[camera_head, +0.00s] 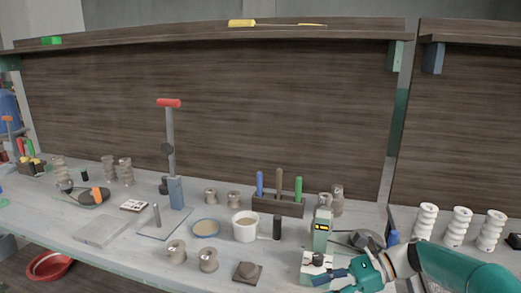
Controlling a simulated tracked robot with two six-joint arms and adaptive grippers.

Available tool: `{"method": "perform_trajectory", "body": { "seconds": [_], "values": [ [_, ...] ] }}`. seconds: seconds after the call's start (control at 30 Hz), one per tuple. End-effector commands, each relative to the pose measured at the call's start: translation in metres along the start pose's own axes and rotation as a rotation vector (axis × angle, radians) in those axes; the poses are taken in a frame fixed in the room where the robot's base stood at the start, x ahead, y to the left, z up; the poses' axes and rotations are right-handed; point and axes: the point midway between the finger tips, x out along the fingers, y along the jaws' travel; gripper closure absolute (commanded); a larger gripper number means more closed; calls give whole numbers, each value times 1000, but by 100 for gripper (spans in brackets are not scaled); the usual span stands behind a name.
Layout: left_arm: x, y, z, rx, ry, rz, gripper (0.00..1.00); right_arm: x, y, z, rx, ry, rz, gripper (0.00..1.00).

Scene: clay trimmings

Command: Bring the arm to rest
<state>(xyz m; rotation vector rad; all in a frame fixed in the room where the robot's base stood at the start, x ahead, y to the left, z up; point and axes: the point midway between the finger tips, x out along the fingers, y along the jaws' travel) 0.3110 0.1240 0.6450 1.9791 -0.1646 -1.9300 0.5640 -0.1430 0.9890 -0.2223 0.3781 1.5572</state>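My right arm (448,268), teal with a white and dark wrist, reaches in from the lower right. My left arm and gripper are not in view.
The grey workbench (120,262) holds a white cup (245,227), a tool block (278,206), a red-handled press (171,150) and several clay spools. White ribbed pieces (457,227) stand at the right, near my arm. A red bowl (49,265) is below the bench.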

Motion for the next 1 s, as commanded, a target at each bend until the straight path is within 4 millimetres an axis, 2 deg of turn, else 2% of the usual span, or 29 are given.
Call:
{"method": "perform_trajectory", "body": {
  "seconds": [0.27,0.37,0.47,0.57,0.7,0.8,0.9,1.0],
  "values": [
    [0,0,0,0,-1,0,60,49,32,-63,119,68,103,55],
    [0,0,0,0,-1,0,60,71,49,-95,139,122,135,55],
    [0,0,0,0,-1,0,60,96,74,-136,135,200,175,55],
    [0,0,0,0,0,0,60,123,114,-189,77,313,234,55],
    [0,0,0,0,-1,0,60,149,186,-264,-147,486,354,55],
    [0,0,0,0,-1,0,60,156,230,-302,-393,577,440,55],
    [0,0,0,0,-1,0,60,158,257,-324,-672,632,503,55],
    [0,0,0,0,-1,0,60,157,264,-332,-942,671,524,55]
  ]
}}
